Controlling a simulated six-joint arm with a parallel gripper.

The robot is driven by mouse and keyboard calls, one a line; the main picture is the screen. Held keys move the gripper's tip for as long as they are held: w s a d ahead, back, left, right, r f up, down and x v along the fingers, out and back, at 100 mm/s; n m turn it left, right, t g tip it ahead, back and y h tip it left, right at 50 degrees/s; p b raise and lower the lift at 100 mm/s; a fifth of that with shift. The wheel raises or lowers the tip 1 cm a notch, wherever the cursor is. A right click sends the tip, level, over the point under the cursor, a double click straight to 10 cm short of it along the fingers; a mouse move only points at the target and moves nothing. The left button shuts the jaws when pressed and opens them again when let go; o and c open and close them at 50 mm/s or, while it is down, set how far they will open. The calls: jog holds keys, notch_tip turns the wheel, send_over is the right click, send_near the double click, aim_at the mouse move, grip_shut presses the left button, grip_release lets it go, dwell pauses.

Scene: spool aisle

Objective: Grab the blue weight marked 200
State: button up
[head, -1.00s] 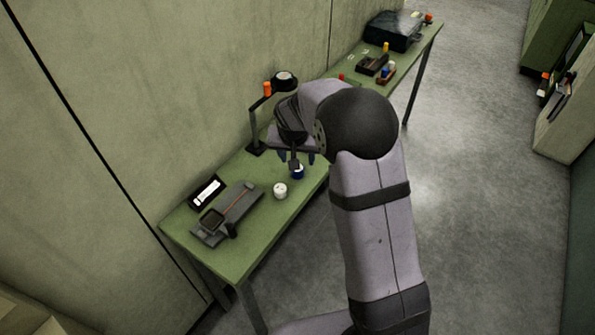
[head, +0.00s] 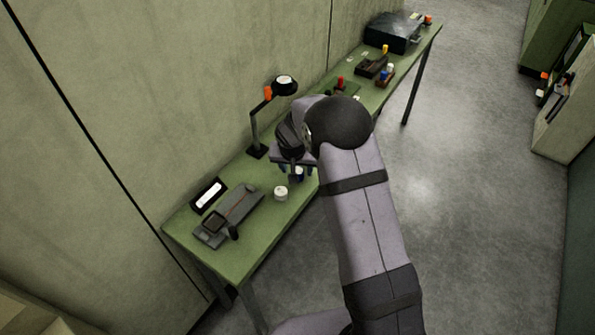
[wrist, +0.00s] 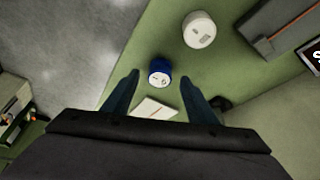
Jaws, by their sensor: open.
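The blue weight (wrist: 159,72) stands upright on the green bench, with a pale top whose print is too small to read. In the wrist view it lies at the fingertips, in line with the gap between them. My gripper (wrist: 160,78) is open and empty, with one finger on each side of that gap. In the head view only a bit of the blue weight (head: 299,173) shows under my gripper (head: 295,168). I cannot tell whether the fingertips are down at its height.
A white weight (wrist: 199,29) stands close to the blue one; it also shows in the head view (head: 281,193). A pale card (wrist: 155,108) lies between the fingers' bases. A grey scale-like device (head: 240,207) and a desk lamp (head: 256,150) stand nearby on the bench (head: 255,245).

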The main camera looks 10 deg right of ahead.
jog(key=shift+x, duration=0.8)
jog(key=shift+c, duration=0.6)
jog(key=c, duration=1.1)
jog(key=shift+c, duration=0.2)
jog(key=shift+r, duration=0.15)
notch_tip(320, 180, up, 10)
jog(key=b, duration=0.2)
